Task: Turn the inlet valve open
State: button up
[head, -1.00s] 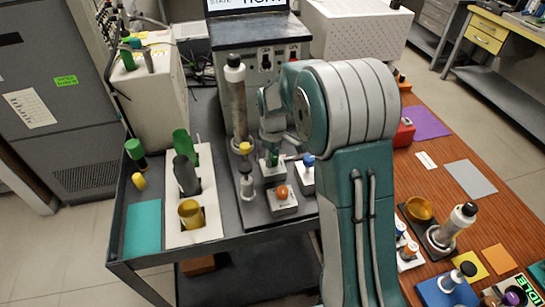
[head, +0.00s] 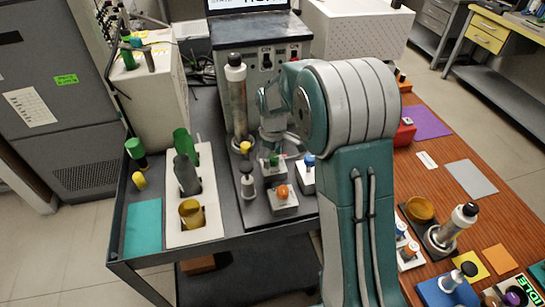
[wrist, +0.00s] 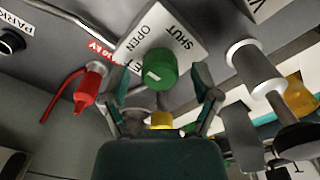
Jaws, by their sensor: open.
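The inlet valve is a green round knob (wrist: 160,68) with a white mark on its face. It sits on a white plate (wrist: 185,28) lettered OPEN and SHUT, with a partly hidden label ending in "ET". In the head view the green knob (head: 273,159) shows just below my gripper (head: 272,140). In the wrist view my gripper (wrist: 161,80) is open, with one finger on each side of the knob. Gaps show between the fingers and the knob, so I see no grip. How far the fingertips reach down the knob is unclear.
A red plug (wrist: 88,88) with a red cable is left of the knob in the wrist view. A grey-white cylinder (wrist: 250,65) stands to the right. In the head view, an orange knob (head: 282,191) and a blue knob (head: 309,160) are close by.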

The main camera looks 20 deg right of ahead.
aim_at(272, 156)
notch_tip(272, 156, up, 12)
dwell(0.6)
jog(key=s+r+m+t, duration=0.35)
jog(key=s+r, duration=0.45)
jog(key=s, duration=0.5)
jog(key=s+f+m+t, duration=0.1)
jog(key=s+m, duration=0.4)
jog(key=s, duration=0.9)
jog(key=shift+s+f+m+t, duration=0.25)
jog(key=shift+s+m+t, duration=0.15)
jog(key=shift+t, duration=0.15)
